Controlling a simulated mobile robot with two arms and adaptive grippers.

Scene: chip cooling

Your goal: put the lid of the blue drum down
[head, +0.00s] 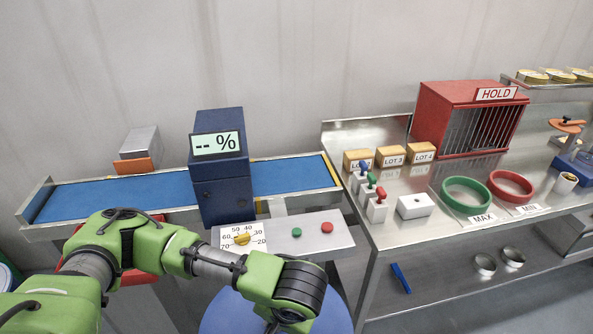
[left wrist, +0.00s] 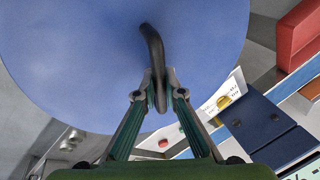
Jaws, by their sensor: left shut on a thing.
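The blue lid (head: 222,314) is a round disc at the bottom of the head view, partly hidden under my left arm. In the left wrist view the lid (left wrist: 75,60) fills much of the picture, with a dark curved handle (left wrist: 150,42) on it. My left gripper (left wrist: 159,88) is shut on this handle. The fingertips are hidden behind my wrist in the head view. I cannot make out the drum's body or tell whether the lid touches it. My right gripper is not in view.
A blue conveyor (head: 110,194) with a display box (head: 219,190) runs behind my arm. A panel with a dial (head: 242,239) and buttons stands in front of it. At right is a metal table (head: 420,235) with a red HOLD cage (head: 450,115), green ring (head: 445,193) and red ring (head: 492,183).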

